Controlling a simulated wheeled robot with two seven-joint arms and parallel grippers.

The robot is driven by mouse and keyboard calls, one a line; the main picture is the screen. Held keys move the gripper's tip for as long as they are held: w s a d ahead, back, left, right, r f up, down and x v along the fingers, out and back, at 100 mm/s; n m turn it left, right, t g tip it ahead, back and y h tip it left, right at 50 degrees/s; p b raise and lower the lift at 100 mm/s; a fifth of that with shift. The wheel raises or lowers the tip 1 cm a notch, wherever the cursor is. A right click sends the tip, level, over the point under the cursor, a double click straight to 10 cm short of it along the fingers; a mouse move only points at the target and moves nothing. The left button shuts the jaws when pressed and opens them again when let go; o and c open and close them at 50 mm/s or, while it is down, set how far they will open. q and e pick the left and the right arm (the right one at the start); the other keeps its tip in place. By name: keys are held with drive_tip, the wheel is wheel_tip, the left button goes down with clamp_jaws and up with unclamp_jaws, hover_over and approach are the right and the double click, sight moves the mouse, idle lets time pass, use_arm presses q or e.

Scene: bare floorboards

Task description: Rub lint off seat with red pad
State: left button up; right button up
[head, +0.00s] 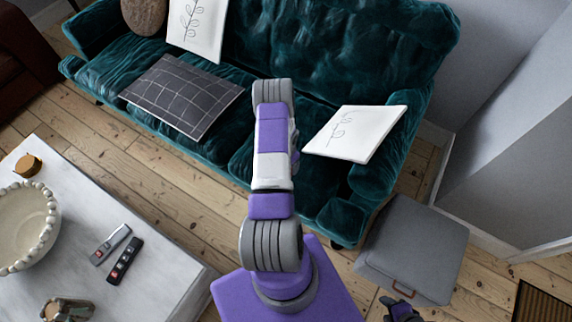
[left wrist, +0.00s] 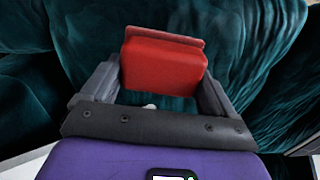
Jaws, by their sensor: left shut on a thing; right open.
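The seat is the teal velvet sofa (head: 212,140), its front cushions partly hidden behind my purple and white arm. In the left wrist view, my left gripper (left wrist: 160,82) is shut on the red pad (left wrist: 163,62), with teal velvet (left wrist: 262,45) behind it. I cannot tell whether the pad touches the fabric. A small pale spot (left wrist: 150,105) shows just below the pad; I cannot tell if it is lint. The left gripper and pad are hidden in the head view. My right gripper (head: 402,311), at the bottom edge, is open and empty.
A dark checked flat cushion (head: 182,95) and two white leaf-print cushions (head: 355,134) (head: 197,28) lie on the sofa. A grey ottoman (head: 412,248) stands at right. A white table (head: 165,275) at left holds a beaded bowl (head: 25,228) and remotes (head: 123,260).

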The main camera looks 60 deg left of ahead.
use_arm(q)
drive_tip(key=shift+r+p, duration=1.05)
drive_tip(key=shift+r, duration=0.55)
drive_tip(key=shift+f, duration=0.1)
